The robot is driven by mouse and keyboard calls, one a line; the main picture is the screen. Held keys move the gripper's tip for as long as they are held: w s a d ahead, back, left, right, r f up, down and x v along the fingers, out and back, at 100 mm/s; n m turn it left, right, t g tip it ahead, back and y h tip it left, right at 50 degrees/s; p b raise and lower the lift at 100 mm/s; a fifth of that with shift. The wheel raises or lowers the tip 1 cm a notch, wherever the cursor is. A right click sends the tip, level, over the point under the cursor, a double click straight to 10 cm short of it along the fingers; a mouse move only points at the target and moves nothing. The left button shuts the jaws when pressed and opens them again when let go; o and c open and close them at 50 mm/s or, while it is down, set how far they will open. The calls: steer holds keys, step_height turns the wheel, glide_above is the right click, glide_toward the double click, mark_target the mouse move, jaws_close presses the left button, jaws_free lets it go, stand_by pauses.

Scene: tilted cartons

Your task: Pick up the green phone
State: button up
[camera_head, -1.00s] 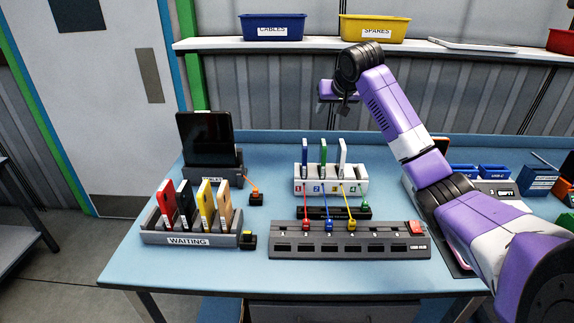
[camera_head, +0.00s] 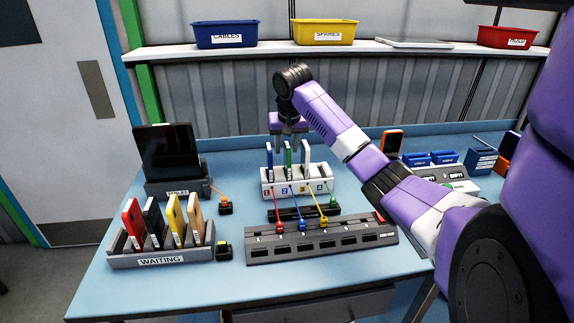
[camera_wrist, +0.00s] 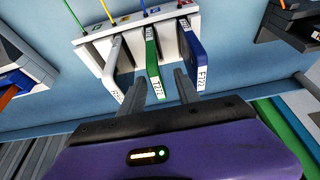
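The green phone (camera_head: 288,158) stands upright in slot 2 of the white numbered dock (camera_head: 267,192), between a blue phone (camera_head: 269,160) and a white phone (camera_head: 305,160). My gripper (camera_head: 288,146) is over the dock, pointing down. In the wrist view my gripper (camera_wrist: 157,76) is open, with one finger on each side of the green phone's top end in the picture. I cannot tell whether they touch it. The blue phone (camera_wrist: 194,58) and white phone (camera_wrist: 117,70) are close outside the fingers.
Coloured cables run from the dock to a grey socket strip (camera_head: 320,257). A WAITING rack (camera_head: 160,261) with several phones and a tablet (camera_head: 166,148) on a stand are at left. A shelf (camera_head: 270,50) with bins is behind.

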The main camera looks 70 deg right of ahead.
steer(key=shift+x, duration=1.9)
steer(key=shift+s, duration=0.15)
jaws_close()
